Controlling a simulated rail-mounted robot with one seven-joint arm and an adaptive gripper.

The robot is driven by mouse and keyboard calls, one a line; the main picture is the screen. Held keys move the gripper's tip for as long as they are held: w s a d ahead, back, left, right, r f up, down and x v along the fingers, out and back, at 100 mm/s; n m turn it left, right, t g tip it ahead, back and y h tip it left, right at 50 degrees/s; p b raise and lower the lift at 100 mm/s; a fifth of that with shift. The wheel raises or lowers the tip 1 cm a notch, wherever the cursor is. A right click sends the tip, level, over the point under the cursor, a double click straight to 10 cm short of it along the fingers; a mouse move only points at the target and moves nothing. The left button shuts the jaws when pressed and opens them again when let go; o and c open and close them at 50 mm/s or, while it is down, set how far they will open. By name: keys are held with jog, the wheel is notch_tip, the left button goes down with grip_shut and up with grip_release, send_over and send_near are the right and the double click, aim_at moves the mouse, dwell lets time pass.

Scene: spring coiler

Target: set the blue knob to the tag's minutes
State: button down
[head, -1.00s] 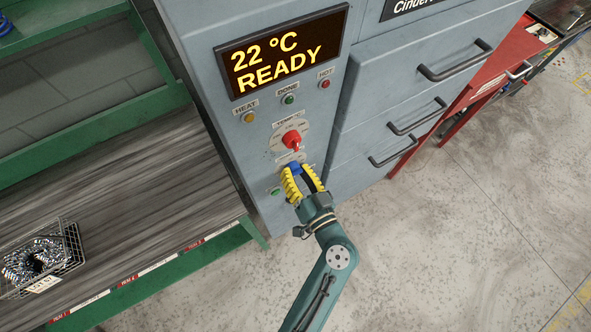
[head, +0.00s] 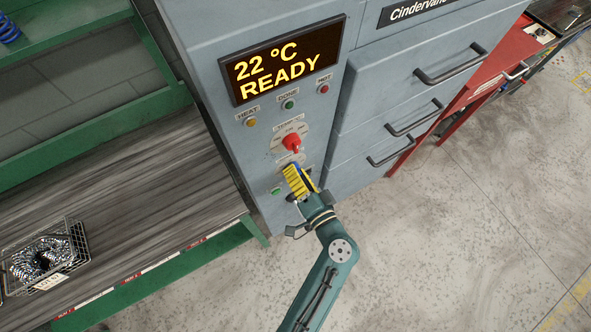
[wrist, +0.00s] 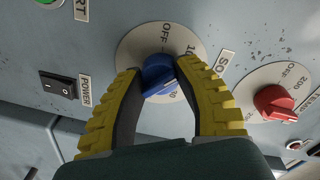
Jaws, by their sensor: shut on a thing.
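The blue knob (wrist: 160,77) sits on a round pale dial (wrist: 132,48) on the grey oven front. My gripper (wrist: 160,74) is shut on it, one yellow ribbed finger on each side. The dial shows OFF at the top and numbers to the right and below, partly hidden by the knob and fingers. The knob's pale mark seems to point toward the lower right; its exact setting is unclear. In the head view my gripper (head: 293,172) mostly covers the knob. A white tag (head: 51,282) hangs on the wire basket (head: 78,242); its writing is too small to read.
A red knob (wrist: 274,101) on its own dial is right of my gripper; it shows above it in the head view (head: 291,143). A black power switch (wrist: 61,86) is to the left. The display (head: 284,60) reads 22 °C READY. Drawer handles (head: 415,117) stick out to the right.

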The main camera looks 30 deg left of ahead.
jog(key=shift+r, duration=0.1)
dwell(0.3)
jog(key=c, duration=0.6)
grip_release()
jog(key=shift+c, duration=0.2)
jog(key=v, duration=1.2)
